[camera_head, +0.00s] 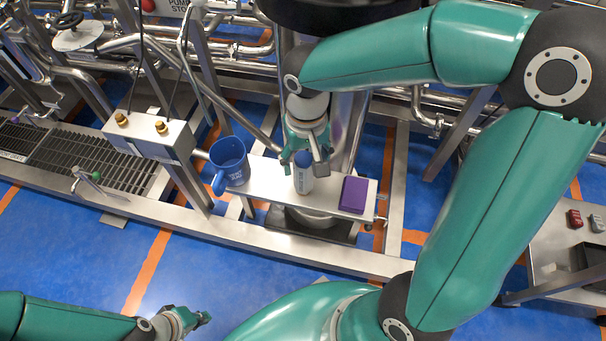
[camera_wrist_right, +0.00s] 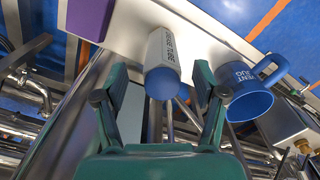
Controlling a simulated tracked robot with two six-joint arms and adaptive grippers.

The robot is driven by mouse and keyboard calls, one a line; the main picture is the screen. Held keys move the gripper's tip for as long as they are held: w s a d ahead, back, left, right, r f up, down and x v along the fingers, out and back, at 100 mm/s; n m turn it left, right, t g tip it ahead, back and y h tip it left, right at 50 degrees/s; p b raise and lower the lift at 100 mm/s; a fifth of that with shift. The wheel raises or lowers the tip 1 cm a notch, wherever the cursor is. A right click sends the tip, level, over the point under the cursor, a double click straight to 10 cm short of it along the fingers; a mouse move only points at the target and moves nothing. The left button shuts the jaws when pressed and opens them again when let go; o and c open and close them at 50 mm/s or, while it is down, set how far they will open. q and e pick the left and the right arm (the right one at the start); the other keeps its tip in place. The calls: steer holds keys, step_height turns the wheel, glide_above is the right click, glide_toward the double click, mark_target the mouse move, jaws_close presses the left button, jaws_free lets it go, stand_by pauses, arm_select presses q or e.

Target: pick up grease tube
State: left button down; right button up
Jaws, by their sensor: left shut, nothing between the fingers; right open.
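The grease tube (camera_head: 303,183) is a white cylinder with a blue cap, standing on a narrow steel shelf (camera_head: 262,178). In the right wrist view the grease tube (camera_wrist_right: 175,48) shows its lettering, with the blue cap towards the camera. My right gripper (camera_head: 305,153) is open at the cap end of the tube. In the right wrist view its fingers (camera_wrist_right: 160,88) spread to either side of the cap, with gaps visible. The gripper partly covers the tube's top in the head view. My left gripper (camera_head: 203,318) is shut and empty, low over the blue floor, far from the shelf.
A blue mug (camera_head: 231,163) stands left of the tube, its rim close to my right gripper's finger in the wrist view. A purple box (camera_head: 354,194) lies to the right. Steel pipes and posts crowd behind the shelf. Open blue floor (camera_head: 215,265) lies in front.

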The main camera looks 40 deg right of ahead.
steer(key=shift+w+f+b, duration=0.25)
steer(key=shift+f+b, duration=0.05)
steer(key=shift+f, duration=1.05)
steer(key=shift+w+f+b, duration=0.2)
steer(key=shift+f+b, duration=0.1)
steer(key=shift+f, duration=1)
steer(key=shift+c, duration=0.2)
steer(key=c, duration=1.2)
steer(key=shift+r, duration=0.1)
